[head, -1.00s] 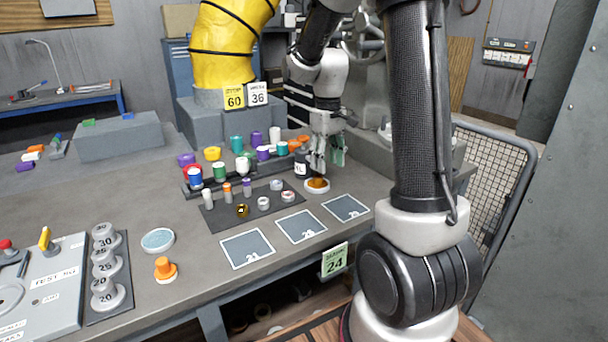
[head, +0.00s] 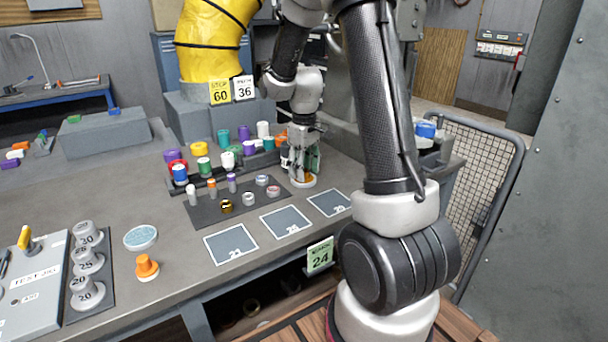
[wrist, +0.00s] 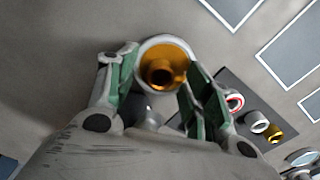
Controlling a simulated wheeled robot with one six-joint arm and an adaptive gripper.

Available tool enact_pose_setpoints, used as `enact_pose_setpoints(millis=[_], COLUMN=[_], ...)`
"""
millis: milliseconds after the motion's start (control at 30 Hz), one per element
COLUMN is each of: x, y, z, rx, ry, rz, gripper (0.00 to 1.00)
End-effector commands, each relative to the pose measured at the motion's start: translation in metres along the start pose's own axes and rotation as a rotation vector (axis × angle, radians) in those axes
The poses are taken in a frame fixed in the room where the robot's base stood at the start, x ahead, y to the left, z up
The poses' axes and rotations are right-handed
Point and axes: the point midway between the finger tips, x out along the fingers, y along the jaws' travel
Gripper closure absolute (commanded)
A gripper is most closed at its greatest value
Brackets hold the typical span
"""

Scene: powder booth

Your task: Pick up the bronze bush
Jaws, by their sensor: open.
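A bronze-coloured bush (wrist: 162,74) with a round hole stands in a shallow white-rimmed dish (wrist: 143,50) on the bench. In the head view the dish (head: 311,183) is partly hidden by my gripper (head: 303,170). My gripper (wrist: 156,88), with green-padded fingers, is open and points down over the dish. In the wrist view the bush shows between the fingers, near their tips, with no clear contact. A smaller gold ring (head: 227,206) lies apart on a dark mat; it also shows in the wrist view (wrist: 275,133).
Several rings and small cylinders stand on the dark mat (head: 209,217), left of my gripper. Coloured pots (head: 203,165) stand behind it. Three numbered grey squares (head: 286,222) lie flat in front. Grey weights (head: 87,262) and an orange knob (head: 147,267) are at left.

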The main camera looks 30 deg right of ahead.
Motion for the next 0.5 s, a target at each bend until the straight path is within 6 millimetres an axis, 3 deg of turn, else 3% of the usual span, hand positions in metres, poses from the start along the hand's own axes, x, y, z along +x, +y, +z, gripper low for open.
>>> enact_pose_setpoints(millis=[233,500], x=[0.0023,0.0022], y=[0.0001,0.0001], z=[-0.0002,-0.0001], rx=[0.000,0.000], ry=[0.001,0.001], rz=[0.001,0.000], gripper=[0.49,0.96])
